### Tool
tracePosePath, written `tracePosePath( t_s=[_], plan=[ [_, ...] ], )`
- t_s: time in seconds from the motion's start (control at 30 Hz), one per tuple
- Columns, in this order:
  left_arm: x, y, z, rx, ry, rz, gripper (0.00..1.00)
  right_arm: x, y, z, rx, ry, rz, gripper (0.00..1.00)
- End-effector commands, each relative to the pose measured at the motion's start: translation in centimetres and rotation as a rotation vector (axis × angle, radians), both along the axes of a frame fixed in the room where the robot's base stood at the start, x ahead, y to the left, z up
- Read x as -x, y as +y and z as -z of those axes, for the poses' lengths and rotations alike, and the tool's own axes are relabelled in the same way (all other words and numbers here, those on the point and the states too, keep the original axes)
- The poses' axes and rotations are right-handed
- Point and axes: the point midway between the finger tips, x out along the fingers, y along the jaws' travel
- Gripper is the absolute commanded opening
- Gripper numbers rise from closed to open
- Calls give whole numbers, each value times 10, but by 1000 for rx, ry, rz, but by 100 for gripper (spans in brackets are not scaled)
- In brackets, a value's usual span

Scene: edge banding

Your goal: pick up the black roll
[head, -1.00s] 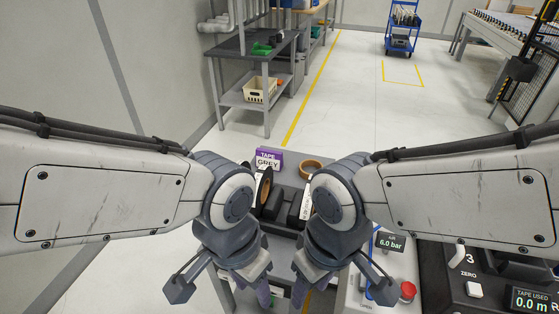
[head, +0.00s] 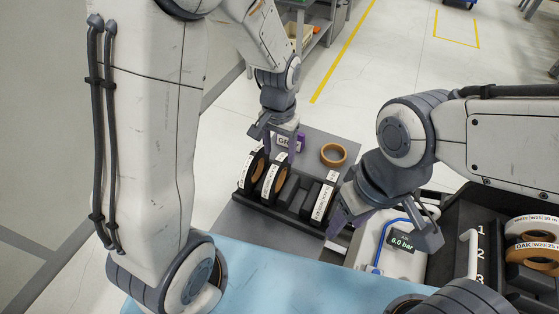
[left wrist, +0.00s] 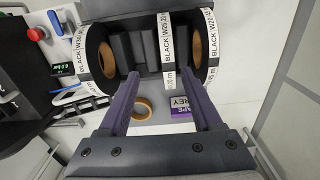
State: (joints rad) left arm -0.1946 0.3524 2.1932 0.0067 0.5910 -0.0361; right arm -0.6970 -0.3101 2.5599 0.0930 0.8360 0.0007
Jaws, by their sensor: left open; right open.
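Several black rolls stand upright in slots of a dark rack on a grey cart: a left one (head: 252,170), a middle one (head: 274,177) and one further right (head: 322,203). In the left wrist view, the roll between my finger lines (left wrist: 167,45) has a white label reading "BLACK"; the rolls to its left (left wrist: 96,52) and right (left wrist: 207,45) also read "BLACK". My left gripper (head: 280,151) is open and empty, pointing down above the middle roll, its fingers apart from it. My right gripper (head: 343,208) is open and empty, just right of the right roll.
A tan tape ring (head: 333,154) and a purple box (head: 299,143) lie behind the rack. An air unit (head: 401,241) and a dark machine with rolls (head: 532,235) stand to the right. A light blue surface (head: 270,280) is in front. Empty slots lie between the middle and right rolls.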

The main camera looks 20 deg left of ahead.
Motion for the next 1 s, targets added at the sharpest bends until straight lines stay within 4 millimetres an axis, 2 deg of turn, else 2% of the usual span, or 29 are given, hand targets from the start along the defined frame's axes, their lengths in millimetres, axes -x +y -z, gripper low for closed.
tracePosePath(
  t_s=[0.03, 0.17, 0.4, 0.63, 0.8, 1.0],
  plan=[
    [-6, 8, 2, -3, 5, -19, 66, 0, 0, -7, 0, 0, 0, 50],
    [-12, 14, 18, -6, 9, -33, 66, 0, 0, -9, 0, 0, 0, 50],
    [-11, 13, 54, -6, 8, -33, 66, 0, 0, -12, 0, 0, 0, 50],
    [-13, 13, 68, -5, 8, -32, 66, 0, 0, -18, 0, 0, 1, 50],
    [-15, 11, 89, -5, 10, -32, 66, 0, 0, -28, 0, 0, 1, 50],
    [-16, 11, 110, -5, 6, -33, 66, 0, 0, -30, 0, 0, 1, 50]
  ],
)
